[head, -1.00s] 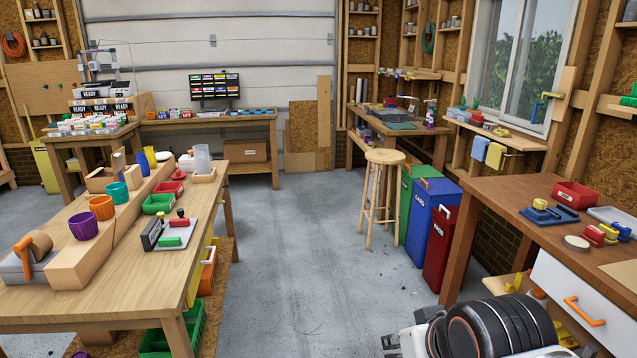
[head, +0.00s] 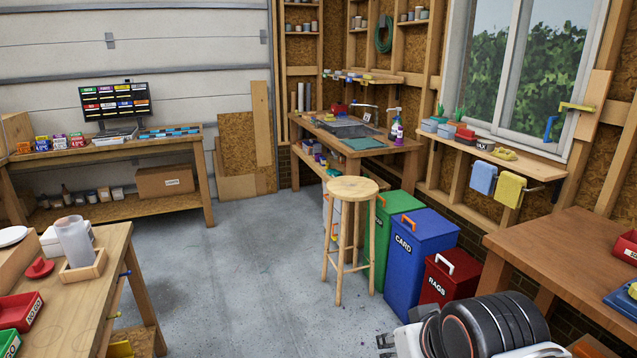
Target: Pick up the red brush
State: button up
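I cannot make out a red brush for certain in the head view. A small red item with a raised knob (head: 40,268) lies on the left wooden table, but its kind is unclear. Another small red thing (head: 340,108) is at the back of the corner workbench, too small to identify. My folded arm shows at the bottom right. Small grey parts at its left side, perhaps my gripper (head: 386,342), are cut by the frame edge, so whether it is open or shut does not show. Nothing held is visible.
A wooden stool (head: 352,188) stands beside green (head: 393,230), blue (head: 419,262) and red (head: 450,279) bins. The corner workbench (head: 395,148) is behind them. A brown table (head: 560,245) is at right, the left table (head: 95,300) at left. Grey floor (head: 260,270) between is clear.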

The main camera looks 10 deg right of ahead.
aim_at(464, 137)
jog(key=i+j+z, duration=0.25)
jog(key=i, duration=1.85)
jog(key=l, duration=0.1)
